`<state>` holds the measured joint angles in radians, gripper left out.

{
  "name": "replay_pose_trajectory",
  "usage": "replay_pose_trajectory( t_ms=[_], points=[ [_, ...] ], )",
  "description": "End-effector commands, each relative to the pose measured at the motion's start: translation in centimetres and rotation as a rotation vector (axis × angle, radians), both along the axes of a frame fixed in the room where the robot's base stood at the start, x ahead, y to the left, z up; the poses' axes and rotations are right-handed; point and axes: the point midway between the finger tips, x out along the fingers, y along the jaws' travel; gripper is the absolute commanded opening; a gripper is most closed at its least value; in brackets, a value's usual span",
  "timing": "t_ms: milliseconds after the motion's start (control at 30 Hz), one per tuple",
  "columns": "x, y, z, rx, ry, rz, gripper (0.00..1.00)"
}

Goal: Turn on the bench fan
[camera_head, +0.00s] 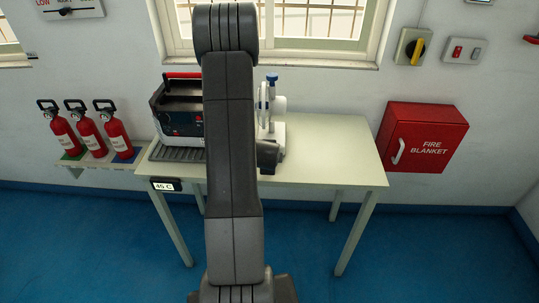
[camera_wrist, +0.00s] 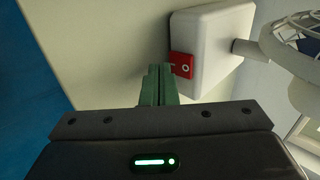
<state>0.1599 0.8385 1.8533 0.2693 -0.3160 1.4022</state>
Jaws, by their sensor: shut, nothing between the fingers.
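The white bench fan (camera_head: 278,104) stands on the table behind my arm, which hides part of it. In the wrist view, the fan's white base (camera_wrist: 212,38) fills the upper right, with part of the fan's cage (camera_wrist: 295,38) beside it. A red rocker switch (camera_wrist: 182,66) with a white ring mark sits on the base. My gripper's green fingers (camera_wrist: 158,72) are shut and empty, just left of the switch. I cannot tell whether they touch it. In the head view the fingers are hidden, and only the dark gripper body (camera_head: 268,156) shows near the fan's base.
A boxy unit with a red handle (camera_head: 181,76) stands left of the fan on the pale table (camera_head: 330,150). A "45 C" display (camera_head: 165,185) is on the front edge. Fire extinguishers (camera_head: 90,133) stand at left. A red fire blanket box (camera_head: 425,137) hangs at right. The table's right side is clear.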

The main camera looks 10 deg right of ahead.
Motion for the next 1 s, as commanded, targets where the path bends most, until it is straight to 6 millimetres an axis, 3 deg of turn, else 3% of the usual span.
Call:
replay_pose_trajectory(
  t_ms=[767,1000],
  points=[
    [1.23,-0.31,-0.88,-0.009,-0.033,0.001,0.0],
    [1.22,-0.31,-0.22,-0.009,-0.031,0.001,0.0]
  ],
)
